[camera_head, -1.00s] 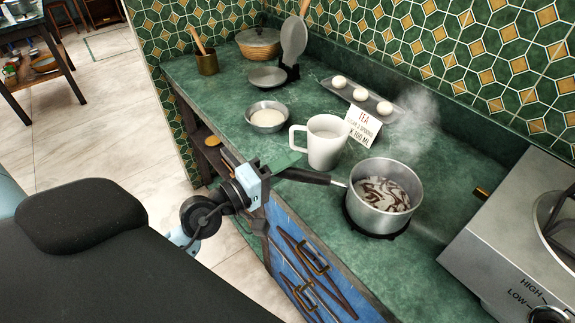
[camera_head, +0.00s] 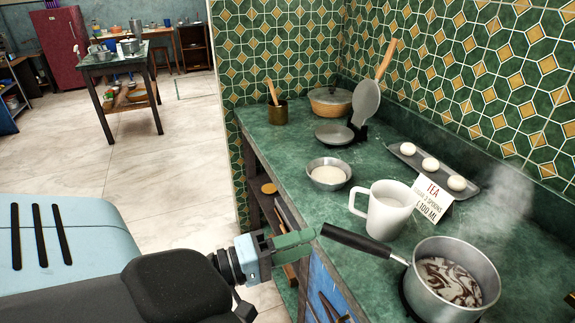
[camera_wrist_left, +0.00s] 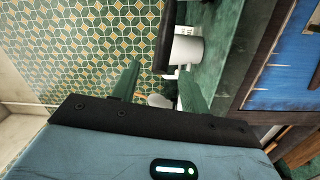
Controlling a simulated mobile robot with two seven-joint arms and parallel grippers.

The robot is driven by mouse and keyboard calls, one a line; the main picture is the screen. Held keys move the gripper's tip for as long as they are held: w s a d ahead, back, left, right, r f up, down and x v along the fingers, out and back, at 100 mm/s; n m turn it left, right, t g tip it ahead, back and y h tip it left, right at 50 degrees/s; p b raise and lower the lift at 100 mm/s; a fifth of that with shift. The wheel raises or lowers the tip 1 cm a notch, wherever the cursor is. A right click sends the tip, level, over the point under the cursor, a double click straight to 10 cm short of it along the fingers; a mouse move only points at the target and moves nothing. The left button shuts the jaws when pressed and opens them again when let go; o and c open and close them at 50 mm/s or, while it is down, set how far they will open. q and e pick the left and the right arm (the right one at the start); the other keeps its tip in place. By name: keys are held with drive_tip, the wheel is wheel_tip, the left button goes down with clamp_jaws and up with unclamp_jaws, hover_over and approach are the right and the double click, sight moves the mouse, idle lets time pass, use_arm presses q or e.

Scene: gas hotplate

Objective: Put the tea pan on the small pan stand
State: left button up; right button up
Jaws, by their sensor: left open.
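The tea pan (camera_head: 440,298) is a steel saucepan with a long black handle (camera_head: 357,241) and brown-and-white swirled liquid. It sits upright on the dark small pan stand (camera_head: 407,305), which shows only as a rim beneath it. My left gripper (camera_head: 305,239) is open at the free end of the handle, with its green fingers pointing towards the pan. In the left wrist view, the black handle (camera_wrist_left: 165,38) lies ahead, between the lines of the two spread fingers (camera_wrist_left: 158,88). I cannot tell whether a finger touches the handle. My right gripper is out of view.
A white mug (camera_head: 385,212) stands close behind the handle, beside a tea card (camera_head: 432,196). A small bowl (camera_head: 328,175) and a tray (camera_head: 410,156) with white pieces lie farther back. Steam rises near the pan. The counter's front edge runs below my gripper.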

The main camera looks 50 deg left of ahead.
use_arm(q)
drive_tip(key=shift+v, duration=1.4)
drive_tip(key=s+a+f+n+g+y, duration=0.1)
drive_tip(key=s+f+n+y, duration=0.2)
drive_tip(key=f+n, duration=1)
drive_tip(key=s+f+n+g+y, duration=0.1)
drive_tip(key=s+f+n+y, duration=0.3)
drive_tip(key=n, duration=1.7)
drive_tip(key=s+d+f+n+g+h, duration=0.1)
drive_tip(key=s+d+f+n+g, duration=0.3)
drive_tip(key=s+f+n, duration=0.4)
drive_tip(key=s+d+f+n+g+h, duration=0.1)
drive_tip(key=s+d+f+n+g, duration=0.3)
drive_tip(key=s+f+n, duration=0.5)
drive_tip(key=d+f+n, duration=0.1)
drive_tip(key=d+n, duration=0.1)
drive_tip(key=n, duration=0.6)
drive_tip(key=shift+s+f+g, duration=0.15)
drive_tip(key=shift+f+g, duration=0.15)
drive_tip(key=shift+f, duration=0.05)
drive_tip(key=shift+d, duration=0.1)
drive_tip(key=shift+c, duration=0.2)
